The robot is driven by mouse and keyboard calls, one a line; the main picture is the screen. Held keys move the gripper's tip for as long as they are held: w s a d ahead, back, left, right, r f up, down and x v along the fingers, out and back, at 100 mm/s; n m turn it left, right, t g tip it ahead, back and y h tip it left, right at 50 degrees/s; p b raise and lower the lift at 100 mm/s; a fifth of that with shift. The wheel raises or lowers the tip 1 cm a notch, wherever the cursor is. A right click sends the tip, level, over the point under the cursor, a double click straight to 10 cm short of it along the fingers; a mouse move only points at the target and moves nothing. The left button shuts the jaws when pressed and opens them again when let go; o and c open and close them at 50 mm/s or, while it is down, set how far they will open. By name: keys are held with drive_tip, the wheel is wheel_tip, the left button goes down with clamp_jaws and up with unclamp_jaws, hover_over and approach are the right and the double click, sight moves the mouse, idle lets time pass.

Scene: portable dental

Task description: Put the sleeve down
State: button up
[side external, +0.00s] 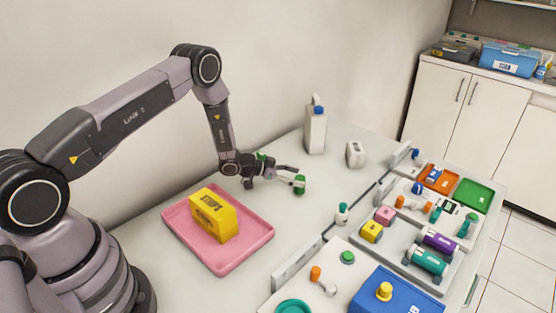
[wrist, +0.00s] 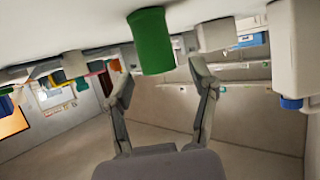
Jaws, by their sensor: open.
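The sleeve is most likely the green cylinder (side external: 299,185) upright on the white table, right at the tips of my gripper (side external: 292,177). In the wrist view, which is upside down, the green cylinder (wrist: 150,40) hangs from the table surface at the top. My gripper's fingers (wrist: 158,68) are spread apart, one on each side of its near end. A gap shows on each side, so the fingers do not appear to grip it. Whether its base rests fully on the table is hard to tell.
A pink tray (side external: 178,221) with a yellow block (side external: 213,214) lies left of my gripper. A white bottle (side external: 316,131) and a small white container (side external: 355,154) stand behind. Trays with bottles and colored parts, including a blue box (side external: 395,297), fill the right. Bare table lies in front.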

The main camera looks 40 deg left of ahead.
drive_tip(key=v, duration=1.1)
drive_tip(key=w+a+r+y, duration=0.25)
drive_tip(key=r+y, duration=0.25)
drive_tip(key=r, duration=1)
drive_tip(key=s+r+n+g+y, duration=0.1)
drive_tip(key=s+r+n+y, duration=0.3)
drive_tip(key=s+r, duration=0.6)
drive_tip(key=s+d+r+n+g, duration=0.1)
drive_tip(key=s+d+r+g, duration=0.1)
drive_tip(key=s, duration=1)
drive_tip(key=s+d+r+n+g+h, duration=0.1)
drive_tip(key=s+d+r, duration=0.3)
drive_tip(key=s, duration=0.9)
wheel_tip(320, 180, up, 2)
drive_tip(key=shift+d+n+g, duration=0.4)
drive_tip(key=shift+n+g, duration=0.2)
